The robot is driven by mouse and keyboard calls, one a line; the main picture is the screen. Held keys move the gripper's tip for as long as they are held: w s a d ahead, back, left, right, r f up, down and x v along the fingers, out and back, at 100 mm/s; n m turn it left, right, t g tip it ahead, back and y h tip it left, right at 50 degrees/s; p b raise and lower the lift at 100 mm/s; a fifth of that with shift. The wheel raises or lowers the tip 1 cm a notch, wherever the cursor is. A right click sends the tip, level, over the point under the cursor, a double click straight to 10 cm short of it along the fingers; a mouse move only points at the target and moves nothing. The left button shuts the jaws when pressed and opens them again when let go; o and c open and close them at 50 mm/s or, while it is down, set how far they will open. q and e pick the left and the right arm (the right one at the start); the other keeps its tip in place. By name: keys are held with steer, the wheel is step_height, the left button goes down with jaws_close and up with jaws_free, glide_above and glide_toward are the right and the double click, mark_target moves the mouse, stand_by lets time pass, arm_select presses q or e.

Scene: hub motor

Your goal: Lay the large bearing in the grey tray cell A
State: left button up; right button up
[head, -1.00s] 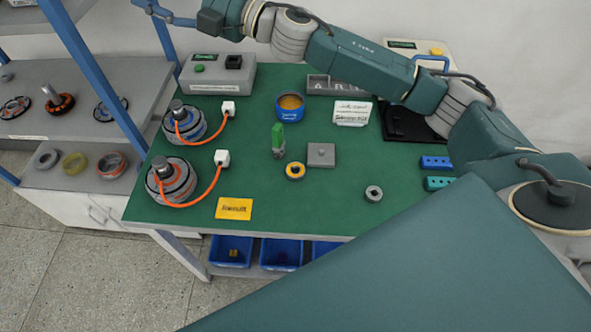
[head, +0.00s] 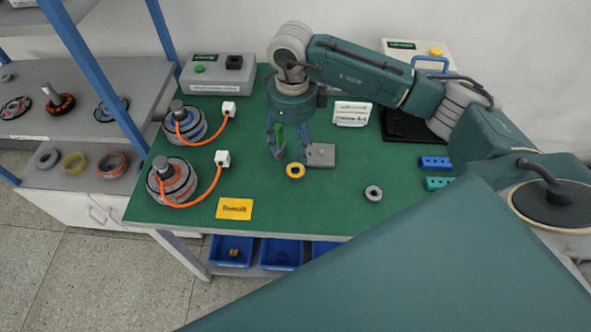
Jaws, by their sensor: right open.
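A grey ring with a dark centre (head: 373,193), which looks like a bearing, lies flat on the right part of the green mat. A yellow ring with a dark centre (head: 295,171) lies near the middle; I cannot tell for sure which ring is the large bearing. My right gripper (head: 289,152) points down, open, above the mat just behind the yellow ring. The grey tray with lettered cells is hidden behind my right arm. My left gripper is out of view.
A grey block (head: 320,155) stands close right of the gripper. Two motors (head: 172,182) (head: 184,124) with orange cables stand at left. A white sign (head: 352,114), blue block (head: 435,163) and yellow card (head: 234,208) are around. The front middle of the mat (head: 310,212) is clear.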

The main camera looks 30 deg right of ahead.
mark_target(294, 173)
step_height(294, 173, down, 4)
steer(key=shift+r+p, duration=0.2)
steer(key=shift+p, duration=0.15)
steer(key=shift+s+f+p, duration=0.1)
steer(key=shift+f+p, duration=0.3)
steer(key=shift+f, duration=0.15)
step_height(294, 173, down, 4)
steer(key=shift+s+r+p, duration=0.15)
steer(key=shift+p, duration=0.65)
steer(key=shift+f, duration=0.45)
steer(key=shift+c, duration=0.5)
steer(key=c, duration=1.3)
steer(key=shift+r, duration=0.2)
